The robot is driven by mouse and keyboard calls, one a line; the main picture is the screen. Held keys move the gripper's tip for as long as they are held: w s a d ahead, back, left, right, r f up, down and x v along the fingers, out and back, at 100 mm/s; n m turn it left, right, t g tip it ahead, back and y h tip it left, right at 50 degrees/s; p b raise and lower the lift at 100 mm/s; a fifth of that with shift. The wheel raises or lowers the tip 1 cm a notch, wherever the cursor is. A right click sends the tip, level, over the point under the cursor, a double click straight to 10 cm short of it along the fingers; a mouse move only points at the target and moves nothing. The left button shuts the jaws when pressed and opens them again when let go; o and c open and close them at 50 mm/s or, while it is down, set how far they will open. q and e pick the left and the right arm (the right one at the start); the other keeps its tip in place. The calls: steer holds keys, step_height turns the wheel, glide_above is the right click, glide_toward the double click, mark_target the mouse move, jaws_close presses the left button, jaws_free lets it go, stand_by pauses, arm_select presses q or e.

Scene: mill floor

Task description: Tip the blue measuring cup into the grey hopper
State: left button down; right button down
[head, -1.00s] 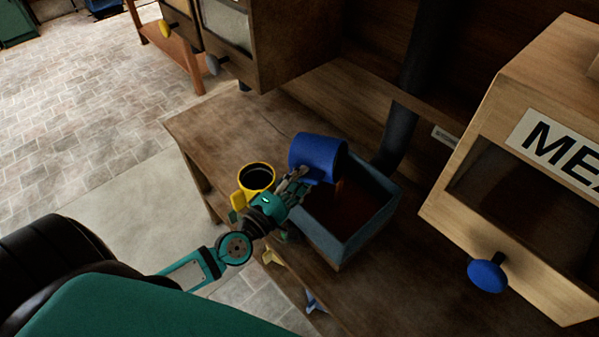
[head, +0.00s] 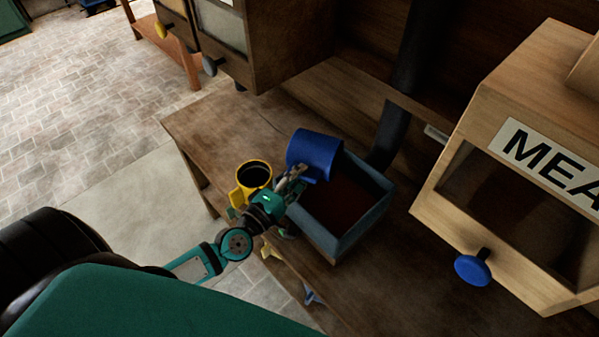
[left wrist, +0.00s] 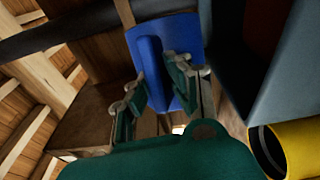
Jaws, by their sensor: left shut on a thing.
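The cup's inside is hidden. Reddish-brown material (head: 345,208) shows inside the hopper. My left gripper (head: 293,182) is shut on the cup at its handle. In the left wrist view, the gripper's fingers (left wrist: 158,88) are on both sides of the blue handle (left wrist: 151,62), and the hopper's grey wall (left wrist: 285,85) is at the right. My right gripper is not in view.
A yellow cup (head: 242,196) stands on the wooden bench (head: 225,125) close beside my left gripper. A dark pipe (head: 392,130) is behind the hopper. A wooden bin (head: 500,105) marked "MEA" with a blue knob (head: 472,268) is at the right. The bench's left end is clear.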

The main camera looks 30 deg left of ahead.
mark_target(299, 162)
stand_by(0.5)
arm_select(q)
steer(key=shift+n+b, duration=0.7)
steer(key=shift+b, duration=0.3)
steer(key=n+b, duration=0.1)
steer(key=n, duration=0.1)
steer(key=r+n+t+b, duration=0.1)
steer(key=n+b, duration=0.1)
steer(key=shift+r, duration=0.1)
steer(key=n+b, duration=0.1)
steer(key=n, duration=0.1)
steer(key=r+n+t+y+b, duration=0.1)
steer(key=n+b, duration=0.1)
steer(key=n, duration=0.1)
steer(key=shift+r, duration=0.1)
steer(key=n, duration=0.2)
steer(key=r+n+y+b, duration=0.1)
steer(key=n, duration=0.1)
steer(key=shift+t, duration=0.4)
steer(key=n, duration=0.1)
steer(key=n+y, duration=0.1)
steer(key=n, duration=0.1)
steer(key=shift+r+b, duration=0.35)
steer(key=shift+r, duration=0.05)
steer(key=n, duration=0.1)
steer(key=r+n+y, duration=0.1)
steer(key=n, duration=0.1)
